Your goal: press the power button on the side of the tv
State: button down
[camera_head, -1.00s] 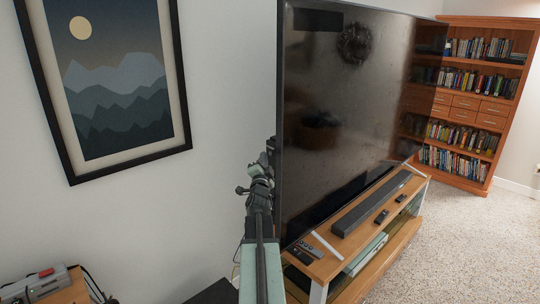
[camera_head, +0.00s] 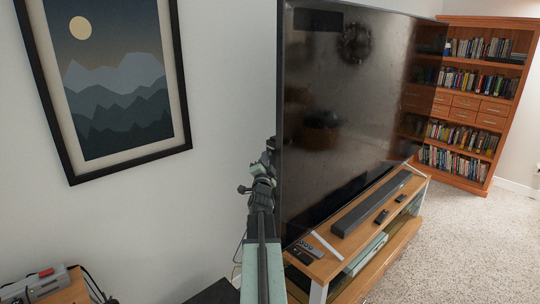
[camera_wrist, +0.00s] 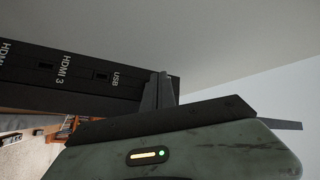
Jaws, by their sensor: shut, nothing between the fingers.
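The large dark tv (camera_head: 355,110) stands on a wooden stand, its near side edge at the middle of the head view. In the wrist view, the tv's black side panel (camera_wrist: 85,75) carries port labels HDMI and USB. I cannot make out the power button in either view. My gripper (camera_wrist: 160,76) is shut and empty, its fingertips in front of the panel near the USB label. I cannot tell whether they touch it. In the head view my gripper (camera_head: 270,146) is at the tv's left edge, partly hidden by my arm.
The wooden tv stand (camera_head: 318,268) bears a soundbar (camera_head: 372,208) and remotes. A framed picture (camera_head: 115,80) hangs on the left wall. A bookcase (camera_head: 462,125) stands at the back right. Carpet (camera_head: 450,245) to the right is clear.

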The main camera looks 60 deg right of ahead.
jog(key=shift+d, duration=0.2)
dwell(0.4)
jog(key=shift+a, duration=0.1)
jog(key=shift+w+a, duration=0.15)
jog(key=shift+a, duration=0.4)
jog(key=shift+w+a, duration=0.3)
jog(key=shift+a, duration=0.65)
jog(key=shift+w+a, duration=0.3)
jog(key=shift+a, duration=0.65)
jog(key=shift+w+a, duration=0.3)
jog(key=shift+a, duration=0.65)
jog(key=shift+w+a, duration=0.2)
jog(key=shift+a, duration=0.35)
jog(key=shift+w+a, duration=0.15)
jog(key=shift+a, duration=0.4)
